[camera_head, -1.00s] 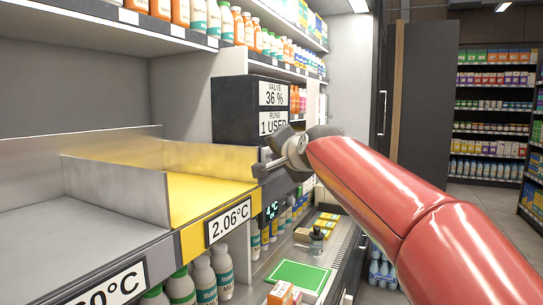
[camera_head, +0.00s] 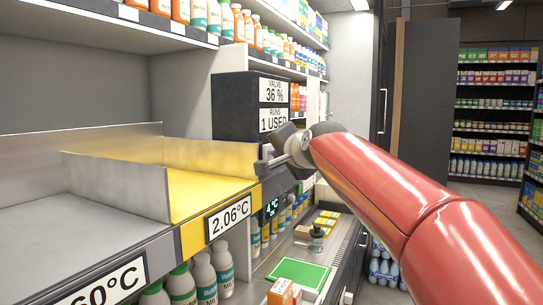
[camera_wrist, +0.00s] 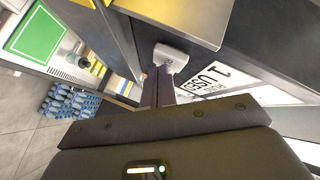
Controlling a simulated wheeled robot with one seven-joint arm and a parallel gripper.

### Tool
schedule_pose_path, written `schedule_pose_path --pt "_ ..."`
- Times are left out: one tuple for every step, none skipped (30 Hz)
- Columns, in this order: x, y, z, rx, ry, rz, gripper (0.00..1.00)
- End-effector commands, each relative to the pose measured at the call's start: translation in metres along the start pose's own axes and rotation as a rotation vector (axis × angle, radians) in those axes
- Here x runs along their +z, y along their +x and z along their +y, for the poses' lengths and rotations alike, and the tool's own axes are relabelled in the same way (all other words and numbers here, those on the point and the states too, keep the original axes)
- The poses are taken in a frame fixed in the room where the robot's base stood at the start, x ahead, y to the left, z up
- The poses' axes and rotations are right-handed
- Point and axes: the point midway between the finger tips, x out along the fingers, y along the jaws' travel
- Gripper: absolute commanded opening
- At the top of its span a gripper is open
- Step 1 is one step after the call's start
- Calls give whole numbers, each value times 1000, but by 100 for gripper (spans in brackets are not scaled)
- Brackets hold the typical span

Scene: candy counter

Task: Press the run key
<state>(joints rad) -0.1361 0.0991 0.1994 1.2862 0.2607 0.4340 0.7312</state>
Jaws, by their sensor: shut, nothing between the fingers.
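A dark box (camera_head: 232,108) stands on the counter with two white labels, "VALVE 36 %" (camera_head: 273,92) and "RUNS 1 USED" (camera_head: 273,120). My gripper (camera_head: 262,167) is in front of the box's lower part, beside the yellow tray's end; its fingers are small here. In the wrist view my gripper (camera_wrist: 162,76) is shut and empty, its fingers pointing at a pale rounded block (camera_wrist: 171,55) under a grey ledge. The block may be the run key; I see no marking on it. The fingertips appear at its near edge, but contact cannot be told. The "1 USED" label (camera_wrist: 208,76) is right of the fingers.
A yellow tray (camera_head: 205,185) with a "2.06°C" label and a grey tray (camera_head: 70,215) lie left of the gripper. Below are bottles (camera_head: 205,275) and a green mat (camera_head: 300,274). Bottle shelves (camera_head: 190,35) are above. Open floor (camera_head: 480,205) lies at right.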

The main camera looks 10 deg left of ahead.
Motion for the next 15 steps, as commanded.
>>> schedule_pose_path --pt "-2 -3 6 0 2 3 0" --pt "-3 -5 8 1 0 4 0" --pt "-5 -8 10 0 1 4 0" --pt "-6 -10 11 -1 1 5 0" --pt "-8 -12 13 -1 -1 5 0" --pt "-11 -15 14 -1 1 5 0" --pt "-12 -17 16 -1 1 6 0" --pt "-14 -19 18 -1 0 6 0" --pt "-15 -22 20 0 1 4 0" --pt "-17 -24 21 0 0 4 0" --pt "-18 -26 23 -1 -1 5 0" --pt "-21 -29 25 0 0 4 0" --pt "-22 -31 26 0 0 4 0" --pt "-24 -33 27 0 0 5 0" --pt "-25 -35 28 -1 0 5 0"
